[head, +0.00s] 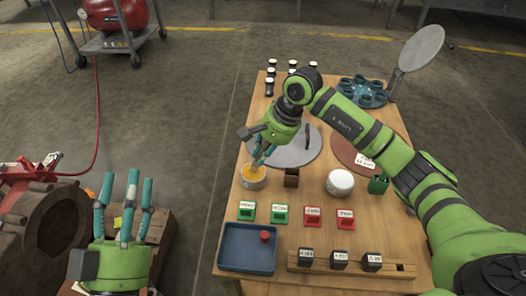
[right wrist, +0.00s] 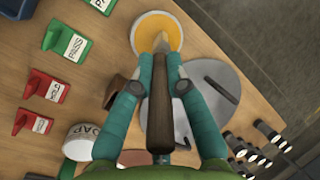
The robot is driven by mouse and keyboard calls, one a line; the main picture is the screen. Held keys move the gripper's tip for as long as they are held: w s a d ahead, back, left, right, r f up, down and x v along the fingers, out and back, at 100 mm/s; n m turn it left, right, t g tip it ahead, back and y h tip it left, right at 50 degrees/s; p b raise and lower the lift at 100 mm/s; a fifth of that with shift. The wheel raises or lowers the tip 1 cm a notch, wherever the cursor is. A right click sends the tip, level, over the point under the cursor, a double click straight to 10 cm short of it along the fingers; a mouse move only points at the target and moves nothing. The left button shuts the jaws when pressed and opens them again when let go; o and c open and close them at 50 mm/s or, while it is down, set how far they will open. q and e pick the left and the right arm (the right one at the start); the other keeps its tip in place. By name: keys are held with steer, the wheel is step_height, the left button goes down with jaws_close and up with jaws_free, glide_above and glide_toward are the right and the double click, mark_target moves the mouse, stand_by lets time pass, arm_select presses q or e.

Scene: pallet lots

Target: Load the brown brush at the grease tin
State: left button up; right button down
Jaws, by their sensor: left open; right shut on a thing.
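The grease tin (head: 252,183), a pale round tin with orange-yellow grease, stands at the left side of the wooden table; it also shows at the top of the right wrist view (right wrist: 135,34). My right gripper (head: 260,160) is shut on the brown brush (right wrist: 160,110), holding its dark brown handle between the fingers. The brush's pale tip (right wrist: 161,42) points to the tin and overlaps the grease in the right wrist view; I cannot tell how deep it reaches. The brush is mostly hidden by the fingers in the head view. My left gripper (head: 128,205) is open and empty, left of the table.
A brown block-like holder (head: 291,178) stands right of the tin, then a white round tub (head: 340,182). Green (head: 247,211) and red (head: 312,217) label stands and a blue tray (head: 232,263) are nearer. Grey discs and a blue rack (head: 362,91) lie behind.

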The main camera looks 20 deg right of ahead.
steer(key=shift+s+f, duration=0.1)
steer(key=shift+f, duration=0.05)
steer(key=shift+r+p, duration=2.1)
steer(key=shift+r, duration=1.5)
